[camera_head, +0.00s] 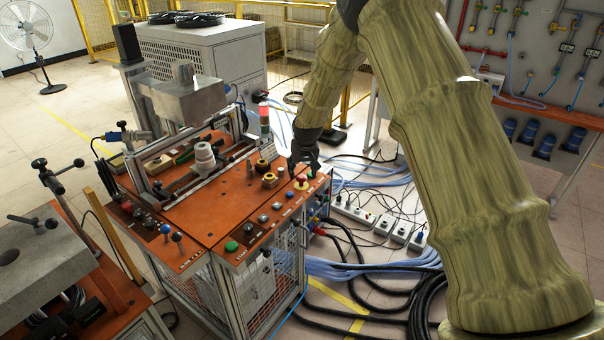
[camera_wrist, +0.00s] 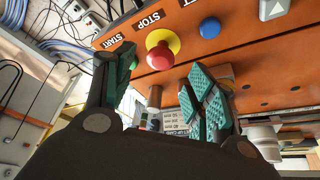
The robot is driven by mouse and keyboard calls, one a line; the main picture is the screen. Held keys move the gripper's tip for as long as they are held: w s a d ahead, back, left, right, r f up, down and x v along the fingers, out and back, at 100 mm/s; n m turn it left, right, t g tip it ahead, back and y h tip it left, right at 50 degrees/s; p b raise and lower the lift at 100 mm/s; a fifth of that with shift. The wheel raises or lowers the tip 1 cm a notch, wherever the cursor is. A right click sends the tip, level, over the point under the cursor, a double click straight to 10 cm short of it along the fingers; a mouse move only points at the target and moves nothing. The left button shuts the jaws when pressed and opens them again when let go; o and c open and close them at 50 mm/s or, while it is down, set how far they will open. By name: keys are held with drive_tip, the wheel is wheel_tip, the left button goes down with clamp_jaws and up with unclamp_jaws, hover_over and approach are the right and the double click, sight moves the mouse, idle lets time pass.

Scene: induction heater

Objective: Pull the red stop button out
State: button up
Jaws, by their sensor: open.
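The red stop button (camera_wrist: 158,57) has a round red cap on a yellow collar, on an orange panel beside a black STOP label (camera_wrist: 147,20). In the head view it is a small red cap (camera_head: 301,178) near the right corner of the orange machine top. My gripper (camera_wrist: 160,78) is open and empty, with teal ribbed pads. In the wrist view the button shows beyond the gap between its fingers, and no contact is visible. In the head view my dark gripper (camera_head: 304,150) is just behind the button, close to the panel.
A blue button (camera_wrist: 209,28) sits right of the stop button, and a START label (camera_wrist: 112,41) is to its left. The machine top (camera_head: 205,220) carries several other knobs and levers. Cables and power strips (camera_head: 375,220) lie on the floor to the right.

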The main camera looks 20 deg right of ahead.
drive_tip(key=v, duration=0.8)
drive_tip(key=shift+s+r, duration=0.2)
drive_tip(key=shift+r, duration=0.05)
drive_tip(key=shift+f, duration=0.1)
